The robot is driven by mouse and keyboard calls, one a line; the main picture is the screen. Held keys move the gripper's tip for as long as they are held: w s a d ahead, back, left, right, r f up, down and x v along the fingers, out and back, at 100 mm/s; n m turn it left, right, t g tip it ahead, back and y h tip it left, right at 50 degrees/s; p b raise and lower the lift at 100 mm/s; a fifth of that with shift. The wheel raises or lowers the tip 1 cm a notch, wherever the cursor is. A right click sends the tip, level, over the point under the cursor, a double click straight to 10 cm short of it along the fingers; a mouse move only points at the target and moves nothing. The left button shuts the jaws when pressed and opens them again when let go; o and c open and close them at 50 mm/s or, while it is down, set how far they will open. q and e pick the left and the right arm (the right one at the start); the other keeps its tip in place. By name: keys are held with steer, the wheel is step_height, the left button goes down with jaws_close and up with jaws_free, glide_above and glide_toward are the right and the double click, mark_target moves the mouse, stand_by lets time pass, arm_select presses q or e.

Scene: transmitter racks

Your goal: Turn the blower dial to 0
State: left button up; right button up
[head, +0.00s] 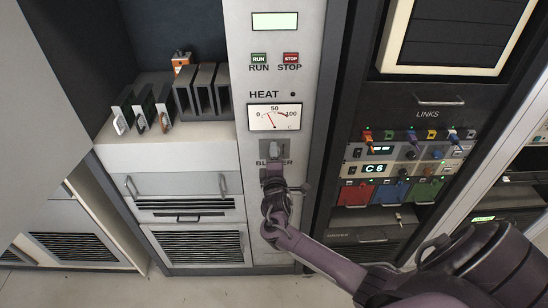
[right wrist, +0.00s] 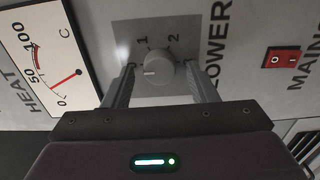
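The blower dial (right wrist: 158,72) is a round grey knob on a grey square plate (right wrist: 135,30) in the right wrist view. The numbers 1 and 2 show beside it; I cannot make out a 0. A pale mark on the knob's face seems to point left in that view. My right gripper (right wrist: 160,85) is open, with one finger on each side of the knob and small gaps visible. In the head view the right gripper (head: 274,165) is at the plate (head: 265,146), partly covering the BLOWER label. My left gripper is not in view.
A HEAT meter (head: 275,117) and RUN (head: 259,58) and STOP (head: 291,58) buttons sit above the dial. A red MAINS switch (right wrist: 285,58) is on the same panel. A shelf with grey modules (head: 203,90) is left; a rack with cables (head: 410,140) is right.

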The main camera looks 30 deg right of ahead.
steer(key=b+v, duration=0.1)
steer(key=v, duration=0.7)
steer(key=shift+w, duration=0.1)
stand_by(0.5)
steer(key=s+a+f+m+g+y+b, duration=0.15)
steer(key=s+f, duration=0.35)
steer(key=f, duration=0.7)
steer(key=s+a+f+m+g+y+b, duration=0.1)
steer(key=s+f+g+y, duration=0.3)
steer(key=f, duration=0.8)
steer(key=s+a+f+m+g+b, duration=0.1)
steer(key=s+f+b, duration=0.1)
steer(key=s+f, duration=0.65)
steer(key=s+a+f+m+g+y+b, duration=0.1)
steer(key=s+a+f+m+g+y, duration=0.1)
steer(key=s+f, duration=0.8)
steer(key=s+a+f+m+g+y+b, duration=0.1)
steer(key=s+a+f+m+g, duration=0.3)
steer(key=s+f, duration=0.6)
steer(key=s+a+g, duration=0.1)
steer(key=s+g, duration=0.1)
steer(key=s, duration=0.5)
steer(key=shift+s+a+f+y, duration=0.25)
steer(key=shift+s+a+y, duration=0.05)
steer(key=shift+s+y, duration=0.1)
